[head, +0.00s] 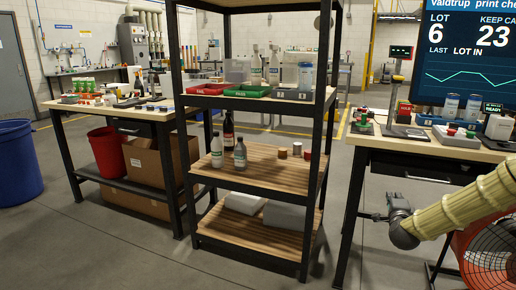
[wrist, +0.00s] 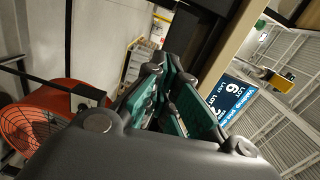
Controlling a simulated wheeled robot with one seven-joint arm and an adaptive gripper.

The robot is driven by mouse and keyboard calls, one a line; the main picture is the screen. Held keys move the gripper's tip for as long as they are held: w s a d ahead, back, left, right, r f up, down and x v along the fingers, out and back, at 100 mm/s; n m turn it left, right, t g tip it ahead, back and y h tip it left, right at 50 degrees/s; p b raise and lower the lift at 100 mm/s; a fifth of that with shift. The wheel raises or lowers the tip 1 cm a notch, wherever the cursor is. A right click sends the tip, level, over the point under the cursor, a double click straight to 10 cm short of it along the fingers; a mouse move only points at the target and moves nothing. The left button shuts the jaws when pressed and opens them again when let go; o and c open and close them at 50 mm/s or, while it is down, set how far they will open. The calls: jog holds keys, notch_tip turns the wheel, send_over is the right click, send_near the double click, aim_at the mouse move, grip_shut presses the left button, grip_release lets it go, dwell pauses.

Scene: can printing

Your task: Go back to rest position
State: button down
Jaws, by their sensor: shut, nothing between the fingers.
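My gripper (wrist: 168,90) shows in the wrist view, with dark fingers and teal pads drawn together and nothing visible between them. It points toward a dark upright post and the pale edge of a table. In the head view a beige ribbed sleeve (head: 465,200), which appears to be my arm, reaches in from the right edge. It is in front of the right table (head: 430,152). I cannot make out the fingers in the head view.
An orange fan (head: 488,252) stands at lower right, close to the sleeve; it also shows in the wrist view (wrist: 40,125). A shelf rack (head: 250,168) with bottles and trays stands mid-view. A screen (head: 465,50) stands behind the right table. Floor between rack and table is clear.

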jog(key=s+a+f+n+g+y, duration=0.3)
jog(key=s+a+f+n, duration=0.25)
jog(key=a+f, duration=0.55)
jog(key=s+a+f+n+g+y, duration=0.2)
jog(key=s+a+f+n, duration=0.45)
jog(key=f, duration=0.65)
jog(key=s+a+f+n+g+y, duration=0.1)
jog(key=s+a+f+n+g, duration=0.1)
jog(key=s+a+f, duration=0.45)
jog(key=s+a+f+n+g, duration=0.1)
jog(key=s+a+f+g, duration=0.15)
jog(key=s, duration=0.65)
jog(key=s+a+f+n+g+y, duration=0.1)
jog(key=s+a+f+n+g, duration=0.15)
jog(key=s+f, duration=0.4)
jog(key=s+a+f+n+g, duration=0.1)
jog(key=s+a+n+g, duration=0.1)
jog(key=s, duration=0.8)
jog(key=s+a+n+g, duration=0.2)
jog(key=s, duration=0.9)
notch_tip(320, 180, up, 23)
jog(key=p, duration=2.3)
jog(key=shift+w+f, duration=0.2)
jog(key=shift+w, duration=0.1)
jog(key=shift+d, duration=0.1)
